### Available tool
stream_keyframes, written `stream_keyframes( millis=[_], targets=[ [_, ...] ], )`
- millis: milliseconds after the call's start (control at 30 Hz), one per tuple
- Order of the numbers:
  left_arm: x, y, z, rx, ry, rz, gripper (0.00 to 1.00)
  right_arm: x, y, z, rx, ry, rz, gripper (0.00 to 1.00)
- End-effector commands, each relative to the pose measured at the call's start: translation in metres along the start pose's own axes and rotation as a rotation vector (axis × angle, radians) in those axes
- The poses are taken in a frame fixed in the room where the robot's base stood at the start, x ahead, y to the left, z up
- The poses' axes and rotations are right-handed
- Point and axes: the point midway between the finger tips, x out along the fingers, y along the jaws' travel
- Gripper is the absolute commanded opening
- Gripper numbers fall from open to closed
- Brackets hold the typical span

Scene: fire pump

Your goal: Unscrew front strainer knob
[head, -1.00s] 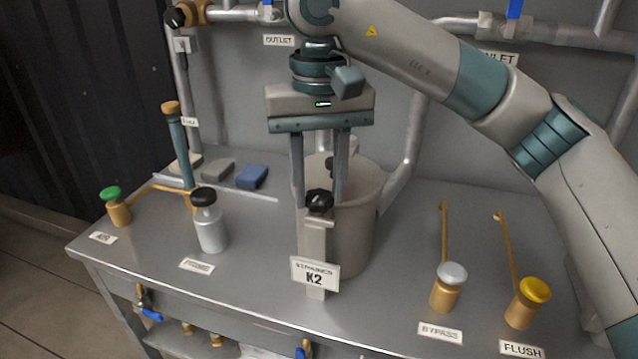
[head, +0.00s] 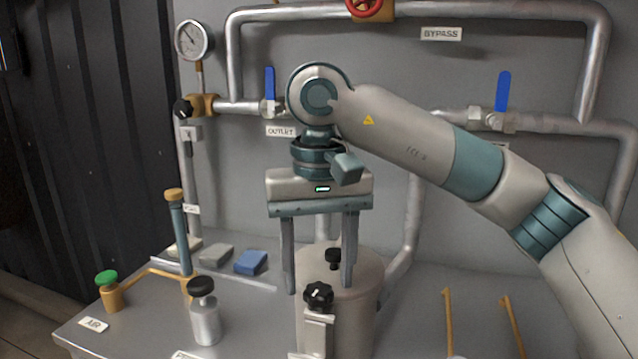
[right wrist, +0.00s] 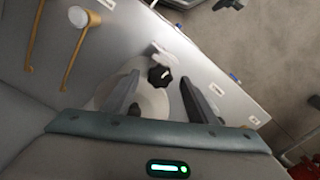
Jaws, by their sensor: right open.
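The front strainer knob (head: 318,295) is black and lobed and sits on top of the front clamp (head: 318,332) of the grey strainer pot (head: 352,318). A second black knob (head: 333,258) stands further back on the pot. My right gripper (head: 319,290) points down over the pot, its two fingers spread wide and nothing between them gripped. In the right wrist view the black knob (right wrist: 160,76) shows between and beyond the open fingers (right wrist: 163,92). My left gripper is not in view.
Blue (head: 251,262) and grey (head: 215,254) blocks lie behind. Pipes with blue-handled valves (head: 502,92) run along the back wall.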

Motion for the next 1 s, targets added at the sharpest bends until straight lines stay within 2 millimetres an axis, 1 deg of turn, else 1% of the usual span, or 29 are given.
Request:
stream_keyframes(
  millis=[33,167,333,400,500,633,800,900,1000],
  targets=[
    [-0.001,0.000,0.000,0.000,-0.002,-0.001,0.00,-0.008,0.000,-0.001,0.002,0.003,0.000,0.52],
    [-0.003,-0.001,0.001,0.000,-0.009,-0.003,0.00,-0.029,0.000,-0.001,0.002,0.004,0.000,0.52],
    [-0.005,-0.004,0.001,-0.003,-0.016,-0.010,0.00,-0.064,0.000,0.000,0.002,0.005,0.001,0.52],
    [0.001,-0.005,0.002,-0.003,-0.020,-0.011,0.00,-0.079,0.000,0.000,0.004,0.006,0.000,0.52],
    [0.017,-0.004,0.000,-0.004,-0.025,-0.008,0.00,-0.099,0.000,-0.001,0.003,0.005,0.001,0.52],
    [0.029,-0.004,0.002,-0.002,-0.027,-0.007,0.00,-0.124,0.000,-0.001,0.003,0.005,0.000,0.52],
    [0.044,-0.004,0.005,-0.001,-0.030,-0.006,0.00,-0.147,0.000,0.000,0.002,0.003,0.000,0.52],
    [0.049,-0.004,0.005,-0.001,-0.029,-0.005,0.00,-0.155,0.000,0.000,0.003,0.003,-0.001,0.52],
    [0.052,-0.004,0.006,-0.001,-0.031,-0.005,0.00,-0.158,0.000,0.000,0.002,0.002,0.000,0.52]
  ],
)
